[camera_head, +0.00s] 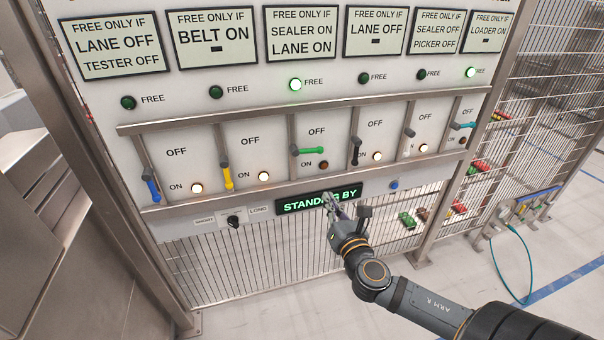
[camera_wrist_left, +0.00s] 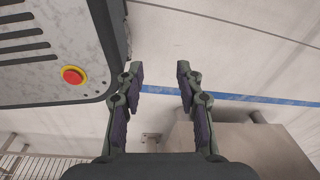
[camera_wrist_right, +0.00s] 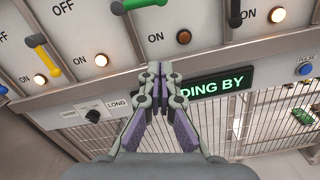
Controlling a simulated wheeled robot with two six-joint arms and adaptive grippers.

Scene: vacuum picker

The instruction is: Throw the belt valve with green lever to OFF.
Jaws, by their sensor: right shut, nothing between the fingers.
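The green lever (camera_head: 308,151) is on the third valve from the left of the panel. It lies about level, pointing right from its pivot, between the OFF and ON labels. The ON lamp (camera_head: 323,165) below it is dark, and the FREE lamp (camera_head: 295,84) above is lit green. In the right wrist view the green lever (camera_wrist_right: 148,4) shows at the top edge. My right gripper (camera_head: 329,197) is shut and empty, below the lever and in front of the display; it also shows in the right wrist view (camera_wrist_right: 158,70). My left gripper (camera_wrist_left: 161,72) is open and empty, away from the panel.
Yellow (camera_head: 227,176) and black (camera_head: 356,153) levers flank the green one, both hanging down with lit ON lamps. A lower rail (camera_head: 240,196) runs above the STANDING BY display (camera_head: 292,205). A selector knob (camera_head: 233,221) and blue button (camera_head: 394,184) sit nearby.

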